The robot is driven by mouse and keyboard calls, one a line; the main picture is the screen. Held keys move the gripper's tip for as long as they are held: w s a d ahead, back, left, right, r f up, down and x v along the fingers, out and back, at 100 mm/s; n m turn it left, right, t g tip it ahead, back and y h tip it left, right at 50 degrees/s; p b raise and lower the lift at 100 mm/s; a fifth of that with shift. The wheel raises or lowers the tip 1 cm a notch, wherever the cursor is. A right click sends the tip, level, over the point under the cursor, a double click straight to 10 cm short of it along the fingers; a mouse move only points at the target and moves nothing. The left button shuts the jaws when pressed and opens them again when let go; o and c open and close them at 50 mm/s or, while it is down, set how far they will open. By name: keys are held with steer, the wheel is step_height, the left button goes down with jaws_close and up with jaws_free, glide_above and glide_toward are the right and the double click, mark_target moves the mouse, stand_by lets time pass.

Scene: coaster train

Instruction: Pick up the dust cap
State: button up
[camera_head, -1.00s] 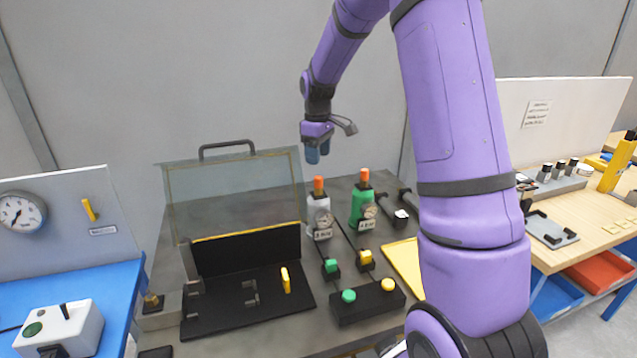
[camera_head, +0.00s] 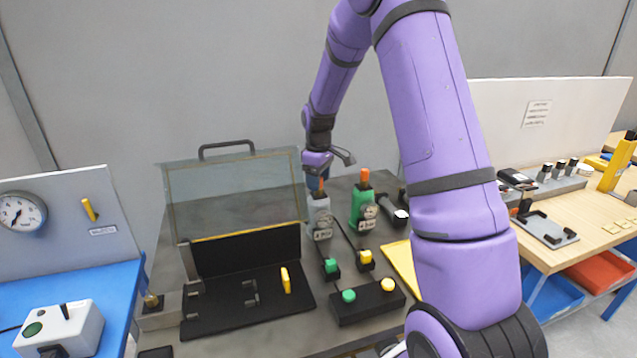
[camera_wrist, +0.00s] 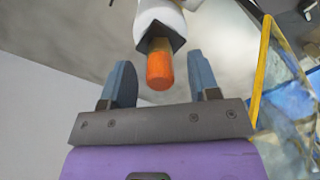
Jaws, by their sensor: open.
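An orange cap (camera_wrist: 160,66), which I take to be the dust cap, sits on top of a white-grey gauge unit (camera_head: 322,222) at the back of the bench. My gripper (camera_head: 317,182) is directly over this unit and partly hides the cap in the head view. In the wrist view my gripper (camera_wrist: 160,80) is open, with one blue finger on each side of the cap and gaps on both sides. A second orange cap (camera_head: 365,176) stands on the green gauge unit (camera_head: 361,207) to the right.
A clear lid (camera_head: 235,193) with a dark handle stands raised behind a black fixture (camera_head: 225,312), left of the gauge units. Green and yellow buttons (camera_head: 367,302) stand in front. A yellow panel (camera_head: 402,265) is to the right.

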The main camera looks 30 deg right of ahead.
jaws_close()
steer(key=shift+r, duration=0.15)
